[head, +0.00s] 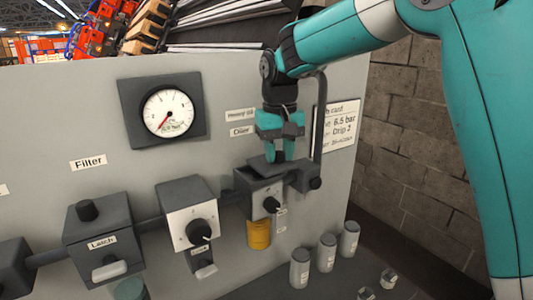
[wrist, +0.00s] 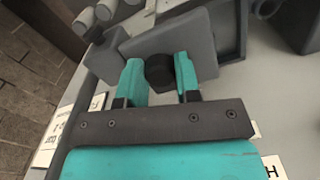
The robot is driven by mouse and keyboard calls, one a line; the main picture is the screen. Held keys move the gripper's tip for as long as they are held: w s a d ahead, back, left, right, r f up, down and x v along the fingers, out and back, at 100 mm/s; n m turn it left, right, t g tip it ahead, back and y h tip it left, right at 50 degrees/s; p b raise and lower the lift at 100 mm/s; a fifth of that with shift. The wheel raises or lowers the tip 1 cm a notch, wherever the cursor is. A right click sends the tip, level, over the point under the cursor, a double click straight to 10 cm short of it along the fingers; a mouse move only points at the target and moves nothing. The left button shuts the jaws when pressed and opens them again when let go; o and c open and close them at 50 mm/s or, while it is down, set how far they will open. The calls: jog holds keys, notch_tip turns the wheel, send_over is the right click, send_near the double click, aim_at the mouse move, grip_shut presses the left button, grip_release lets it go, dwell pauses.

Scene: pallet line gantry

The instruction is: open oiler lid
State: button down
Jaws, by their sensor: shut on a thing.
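The oiler is a grey box (head: 258,190) on the panel, under the "Oiler" label, with a black dial (head: 271,204) on its front and a yellow bowl (head: 258,235) below. Its flat grey lid (head: 262,165) is at the top of the box; I cannot tell for sure how far it is raised. My gripper (head: 279,155) points down onto the lid. In the wrist view my gripper (wrist: 158,78) has its two teal fingers on either side of a black knob (wrist: 159,70) on the grey lid (wrist: 203,62), shut on it. The fingers hide the knob in the head view.
A dark upright bar (head: 320,120) stands right of my gripper, before a notice card (head: 342,125). Left are a regulator box (head: 190,215), a filter box (head: 103,225) and a gauge (head: 166,112). Several grey canisters (head: 326,250) stand lower right. A brick wall (head: 410,150) is behind.

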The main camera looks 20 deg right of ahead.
jog(key=d, duration=0.2)
jog(key=w+d, duration=0.1)
jog(key=d, duration=0.2)
jog(key=shift+r, duration=0.1)
jog(key=c, duration=0.8)
grip_release()
notch_tip(320, 180, up, 17)
jog(key=shift+r+b, duration=0.15)
jog(key=shift+b, duration=0.45)
